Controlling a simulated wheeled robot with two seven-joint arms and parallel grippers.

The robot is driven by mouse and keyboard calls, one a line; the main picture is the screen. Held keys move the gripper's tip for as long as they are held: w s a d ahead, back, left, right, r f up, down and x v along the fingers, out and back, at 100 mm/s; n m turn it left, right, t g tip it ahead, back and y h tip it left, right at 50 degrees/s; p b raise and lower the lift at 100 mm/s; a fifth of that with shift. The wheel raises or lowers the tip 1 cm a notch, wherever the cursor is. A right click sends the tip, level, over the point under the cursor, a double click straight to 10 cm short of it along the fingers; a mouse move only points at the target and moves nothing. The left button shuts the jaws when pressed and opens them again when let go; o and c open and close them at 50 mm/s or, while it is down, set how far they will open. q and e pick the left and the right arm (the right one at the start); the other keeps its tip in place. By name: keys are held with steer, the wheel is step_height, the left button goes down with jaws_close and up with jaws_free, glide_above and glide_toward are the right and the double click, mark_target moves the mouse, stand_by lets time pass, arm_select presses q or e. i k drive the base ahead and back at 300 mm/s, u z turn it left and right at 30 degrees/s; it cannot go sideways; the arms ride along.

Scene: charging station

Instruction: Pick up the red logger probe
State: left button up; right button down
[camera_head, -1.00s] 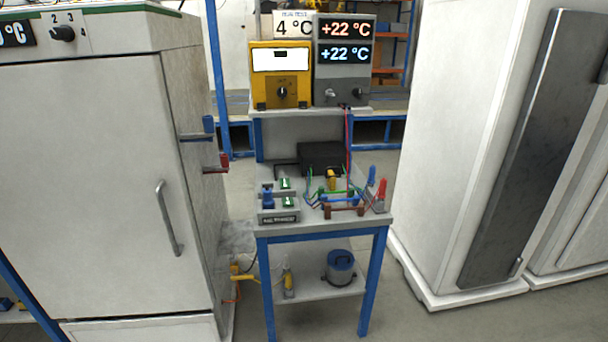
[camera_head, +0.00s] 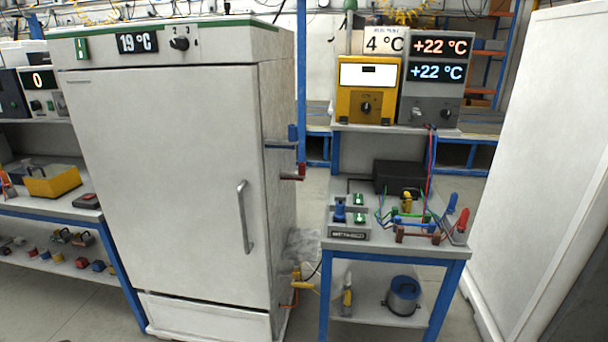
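What looks like the red logger probe (camera_head: 462,220) stands tilted, red handle up, in a small grey holder (camera_head: 458,239) at the right front corner of the small bench (camera_head: 392,247). A similar blue probe (camera_head: 452,202) stands just behind it. A grey logger unit (camera_head: 435,102) with red and blue +22 °C readouts stands on the bench's raised shelf, and red and blue leads run down from it. Neither of my grippers is in view.
A tall white chamber (camera_head: 170,190) with a 19 °C display stands left of the bench. Another white cabinet (camera_head: 540,160) stands close on the right. Coloured cables, a black box (camera_head: 399,176) and a grey block (camera_head: 349,234) crowd the benchtop. A pot (camera_head: 403,294) sits on the lower shelf.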

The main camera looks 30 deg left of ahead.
mark_target(462, 225)
steer(key=z, duration=1.6)
steer(key=i, duration=0.9)
steer(key=u, duration=2.15)
